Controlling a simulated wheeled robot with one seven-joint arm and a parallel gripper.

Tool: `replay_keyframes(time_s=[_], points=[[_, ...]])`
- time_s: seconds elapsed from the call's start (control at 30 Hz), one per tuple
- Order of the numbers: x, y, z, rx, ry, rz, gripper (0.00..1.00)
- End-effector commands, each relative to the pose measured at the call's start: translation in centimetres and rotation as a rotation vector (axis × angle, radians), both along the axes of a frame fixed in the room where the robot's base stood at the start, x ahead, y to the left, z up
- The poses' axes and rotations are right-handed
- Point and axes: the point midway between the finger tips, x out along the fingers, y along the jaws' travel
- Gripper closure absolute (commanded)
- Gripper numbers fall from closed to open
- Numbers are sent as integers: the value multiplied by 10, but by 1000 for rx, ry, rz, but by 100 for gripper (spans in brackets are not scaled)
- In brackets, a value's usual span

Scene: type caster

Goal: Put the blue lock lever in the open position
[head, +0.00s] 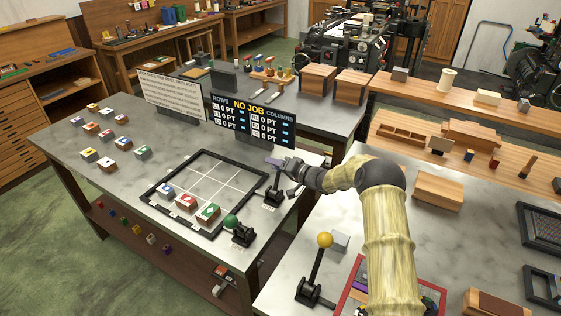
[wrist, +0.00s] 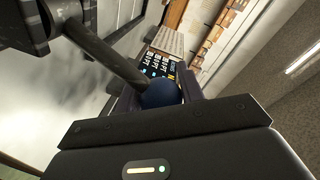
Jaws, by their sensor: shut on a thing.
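The blue lock lever has a dark rod (head: 276,182) standing near upright on a black base at the right edge of the grey stone table. Its knob is hidden by my gripper in the head view. In the wrist view its blue ball knob (wrist: 160,94) sits between my fingers, with the dark rod (wrist: 105,52) running off to the upper left. My gripper (head: 276,162) is shut on the knob, and it also shows in the wrist view (wrist: 165,98).
A lever with a green knob (head: 231,221) stands at the black frame's (head: 152,196) near corner. A yellow-knobbed lever (head: 324,240) stands on the right-hand table. The NO JOB sign (head: 252,122) is just behind my gripper. Several coloured blocks lie on the table's left.

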Motion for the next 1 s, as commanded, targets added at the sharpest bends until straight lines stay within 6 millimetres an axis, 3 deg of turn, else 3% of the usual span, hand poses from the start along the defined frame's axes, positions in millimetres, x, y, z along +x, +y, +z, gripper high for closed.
replay_keyframes(time_s=[0.5,0.53,0.6,1.0], points=[[1,2,-1,15,26,2,100],[1,2,-1,14,26,2,58],[0,2,-1,15,26,2,44],[-2,-1,-1,13,25,4,41]])
